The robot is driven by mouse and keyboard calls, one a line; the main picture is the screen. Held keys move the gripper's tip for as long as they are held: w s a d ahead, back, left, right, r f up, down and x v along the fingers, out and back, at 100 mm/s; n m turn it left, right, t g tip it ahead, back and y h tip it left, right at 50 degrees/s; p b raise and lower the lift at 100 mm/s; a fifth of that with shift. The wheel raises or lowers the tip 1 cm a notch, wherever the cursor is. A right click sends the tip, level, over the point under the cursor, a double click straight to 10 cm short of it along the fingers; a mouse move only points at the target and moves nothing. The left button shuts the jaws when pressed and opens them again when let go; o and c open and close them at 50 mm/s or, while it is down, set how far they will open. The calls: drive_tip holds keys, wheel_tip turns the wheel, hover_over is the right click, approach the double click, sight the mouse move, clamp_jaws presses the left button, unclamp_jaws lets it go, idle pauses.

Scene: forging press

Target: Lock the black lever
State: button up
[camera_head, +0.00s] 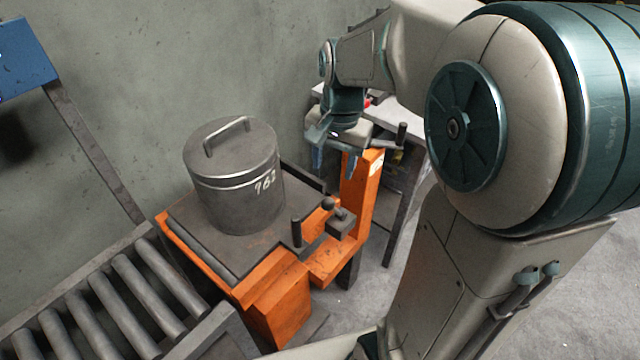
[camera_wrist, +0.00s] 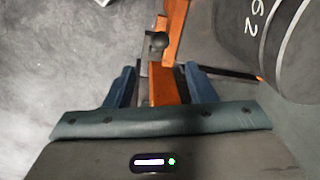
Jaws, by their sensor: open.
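A dark lever with a round knob (camera_head: 328,204) sits on a small block at the front right of the orange-framed stand. The round knob (camera_wrist: 158,40) also shows in the wrist view, ahead of the fingers. My gripper (camera_head: 332,168) is above and behind the lever in the head view, pointing down beside the orange post (camera_head: 356,200). In the wrist view my gripper (camera_wrist: 160,72) is open, with the orange post seen between its two blue fingers. It holds nothing and appears apart from the knob. Which dark handle is the task's lever is not certain.
Upright dark pegs show at the plate edge (camera_head: 296,232) and near the post top (camera_head: 402,134). A roller conveyor (camera_head: 125,295) adjoins at left. A grey table (camera_head: 400,115) stands behind.

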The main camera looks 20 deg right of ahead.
sight(328, 200)
drive_tip(key=f, duration=1.3)
drive_tip(key=shift+w+a+f, duration=0.35)
drive_tip(key=shift+a, duration=0.05)
clamp_jaws()
